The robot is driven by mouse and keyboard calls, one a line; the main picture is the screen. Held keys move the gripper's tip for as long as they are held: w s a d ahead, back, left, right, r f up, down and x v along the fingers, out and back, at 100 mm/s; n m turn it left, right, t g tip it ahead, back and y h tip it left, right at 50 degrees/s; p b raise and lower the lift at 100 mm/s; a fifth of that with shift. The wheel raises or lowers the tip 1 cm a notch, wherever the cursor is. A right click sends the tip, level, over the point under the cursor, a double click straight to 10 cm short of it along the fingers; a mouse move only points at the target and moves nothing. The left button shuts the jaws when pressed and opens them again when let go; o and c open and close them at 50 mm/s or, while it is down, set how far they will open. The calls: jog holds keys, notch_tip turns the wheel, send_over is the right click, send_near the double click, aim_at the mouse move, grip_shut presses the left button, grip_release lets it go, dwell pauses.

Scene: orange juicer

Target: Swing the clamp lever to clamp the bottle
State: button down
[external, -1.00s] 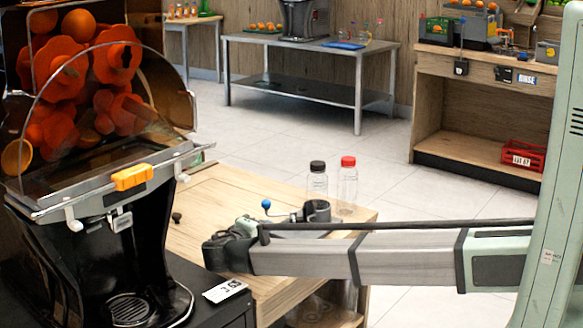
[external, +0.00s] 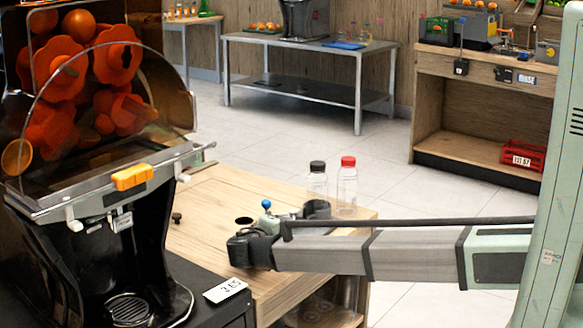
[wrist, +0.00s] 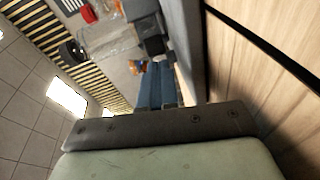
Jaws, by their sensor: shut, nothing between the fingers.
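The clear bottle with a black cap (external: 317,180) stands upright at the far end of the wooden table, beside a dark round clamp or holder (external: 317,209). The clamp lever's blue ball knob (external: 266,204) stands just left of it; its arm is mostly hidden. In the wrist view the black-capped bottle (wrist: 105,42) lies sideways in the picture, near a dark block (wrist: 148,22). My gripper (wrist: 155,80) is shut and empty, its bluish fingers pointing toward that area. In the external view my arm hides most of it. I cannot tell whether it touches the lever.
A red-capped bottle (external: 347,185) stands beside the black-capped one. The wooden table (external: 205,240) has a dark hole (external: 243,221) and a small black knob (external: 177,218). The juicer (external: 125,215) stands at the left.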

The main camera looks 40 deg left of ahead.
aim_at(301, 222)
jog(key=shift+d, duration=0.1)
